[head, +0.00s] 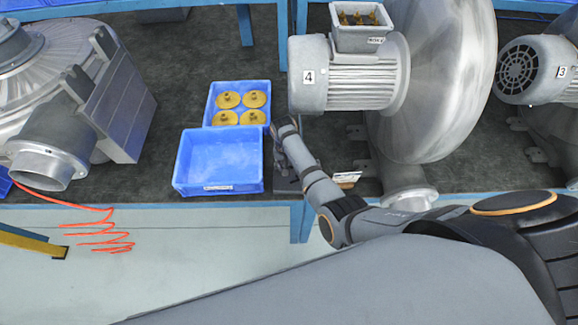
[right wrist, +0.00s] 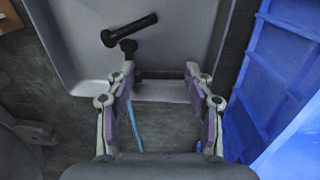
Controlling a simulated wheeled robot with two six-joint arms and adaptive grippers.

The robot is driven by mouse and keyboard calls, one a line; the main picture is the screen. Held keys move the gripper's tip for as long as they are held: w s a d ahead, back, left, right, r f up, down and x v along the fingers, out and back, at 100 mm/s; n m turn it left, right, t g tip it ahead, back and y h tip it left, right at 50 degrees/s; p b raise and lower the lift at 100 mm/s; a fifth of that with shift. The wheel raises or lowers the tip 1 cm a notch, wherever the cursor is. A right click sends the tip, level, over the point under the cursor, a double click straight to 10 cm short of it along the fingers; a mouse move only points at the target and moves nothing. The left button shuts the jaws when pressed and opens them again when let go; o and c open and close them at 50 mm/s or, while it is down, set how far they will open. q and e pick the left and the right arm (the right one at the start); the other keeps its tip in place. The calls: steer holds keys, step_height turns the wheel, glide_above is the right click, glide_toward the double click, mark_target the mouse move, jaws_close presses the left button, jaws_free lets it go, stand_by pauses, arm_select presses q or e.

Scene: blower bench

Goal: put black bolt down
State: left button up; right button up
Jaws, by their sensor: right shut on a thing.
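In the right wrist view, my right gripper (right wrist: 160,74) is over the near edge of a grey tray (right wrist: 80,60). Its fingers are shut on a dark bolt (right wrist: 165,74) that lies crosswise between the fingertips. Another black bolt (right wrist: 130,30) lies on the tray floor just beyond, and a dark bolt head (right wrist: 128,46) shows close to the left fingertip. In the head view, my right gripper (head: 284,127) is between the blue bins and motor 4, and the bolt it holds is hidden there. My left gripper is not in view.
An empty blue bin (head: 182,178) stands left of the right arm, with a blue bin (head: 208,103) of gold discs behind it. Blower motor 4 (head: 308,75) is close on the right. Another blower (head: 130,100) stands left. An orange coiled hose (head: 105,235) hangs in front.

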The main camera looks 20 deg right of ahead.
steer(key=shift+s+f, duration=0.45)
steer(key=shift+f, duration=0.2)
steer(key=shift+a, duration=0.1)
steer(key=shift+c, duration=0.8)
steer(key=o, duration=0.9)
steer(key=shift+f, duration=0.1)
steer(key=o, duration=0.3)
steer(key=shift+w+f, duration=0.15)
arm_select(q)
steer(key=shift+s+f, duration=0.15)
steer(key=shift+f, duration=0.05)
arm_select(e)
steer(key=shift+w, duration=0.1)
steer(key=shift+r, duration=0.2)
steer(key=shift+w, duration=0.1)
